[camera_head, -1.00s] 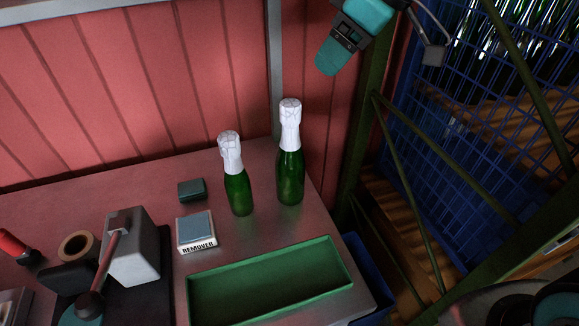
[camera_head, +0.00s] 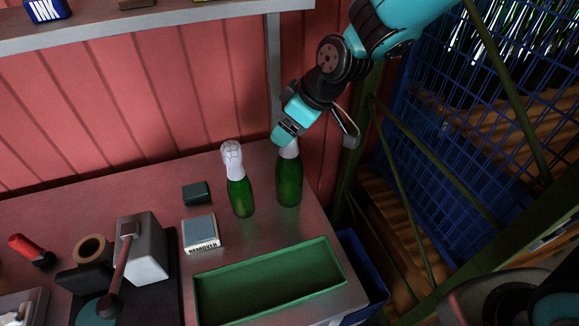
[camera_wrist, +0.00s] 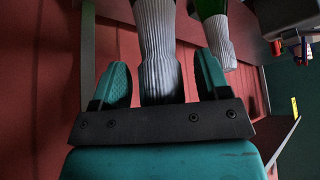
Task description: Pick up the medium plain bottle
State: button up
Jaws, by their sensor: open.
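Two green bottles with white-wrapped necks stand upright on the metal table. The taller bottle (camera_head: 289,182) is at the right, and the shorter bottle (camera_head: 239,190) is just left of it. My gripper (camera_head: 284,136) is at the top of the taller bottle and hides most of its white neck. In the wrist view the white neck of the taller bottle (camera_wrist: 156,40) is between my two open teal fingers, with a gap on both sides. The shorter bottle's neck (camera_wrist: 218,40) shows at the upper right, outside the fingers.
A green tray (camera_head: 270,262) lies in front of the bottles. A REMOVER box (camera_head: 201,232) and a small dark green block (camera_head: 196,192) are to their left. A red wall (camera_head: 150,110) stands behind, with a blue wire crate (camera_head: 440,150) at right.

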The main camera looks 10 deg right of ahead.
jog(key=shift+w+a+f, duration=0.1)
jog(key=shift+a+f, duration=0.05)
jog(key=shift+f, duration=0.2)
jog(key=shift+c, duration=0.4)
grip_shut()
jog(key=shift+r, duration=0.1)
